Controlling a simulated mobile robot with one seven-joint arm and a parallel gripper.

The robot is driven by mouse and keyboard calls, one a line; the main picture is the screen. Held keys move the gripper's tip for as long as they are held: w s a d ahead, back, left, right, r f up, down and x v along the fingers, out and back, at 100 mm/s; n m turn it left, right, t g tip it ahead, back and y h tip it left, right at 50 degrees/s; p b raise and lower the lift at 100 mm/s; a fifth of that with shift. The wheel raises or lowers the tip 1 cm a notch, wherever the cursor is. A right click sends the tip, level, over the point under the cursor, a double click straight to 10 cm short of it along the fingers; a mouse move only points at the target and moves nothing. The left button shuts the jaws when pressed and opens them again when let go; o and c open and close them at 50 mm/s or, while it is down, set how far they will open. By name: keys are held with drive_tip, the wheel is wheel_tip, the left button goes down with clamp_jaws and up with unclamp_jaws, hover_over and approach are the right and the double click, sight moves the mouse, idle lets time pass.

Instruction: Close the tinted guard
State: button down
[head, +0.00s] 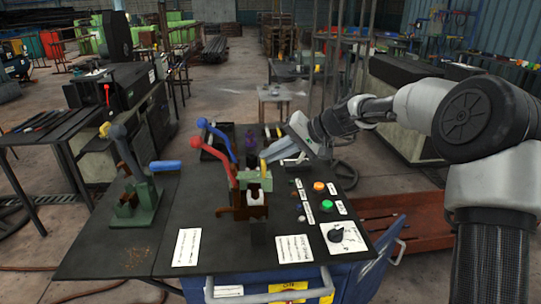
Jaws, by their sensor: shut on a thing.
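A small dark purple, see-through-looking part (250,139) stands behind the levers on the black bench top; it may be the tinted guard, but it is too small and partly hidden to be sure. My gripper (268,156) comes in from the right, over the back of the bench. It is shut at a small yellow piece (263,166), which looks like a handle, just above the green-topped fixture (256,181). My fingers hide part of what they hold. I cannot tell how far the guard is open.
Red (213,152) and blue (217,135) levers rise left of my gripper. A green lever press (136,205) with a blue handle stands at left. Buttons (327,205) and a dial (335,235) lie right.

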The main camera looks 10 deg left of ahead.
drive_tip(key=shift+s+d+f, duration=0.1)
drive_tip(key=shift+d+f, duration=0.15)
drive_tip(key=shift+f, duration=0.25)
drive_tip(key=c, duration=2.1)
unclamp_jaws()
drive_tip(key=shift+r, duration=0.15)
drive_tip(key=p+v, duration=0.3)
drive_tip(key=v, duration=1.4)
drive_tip(key=shift+r, duration=0.25)
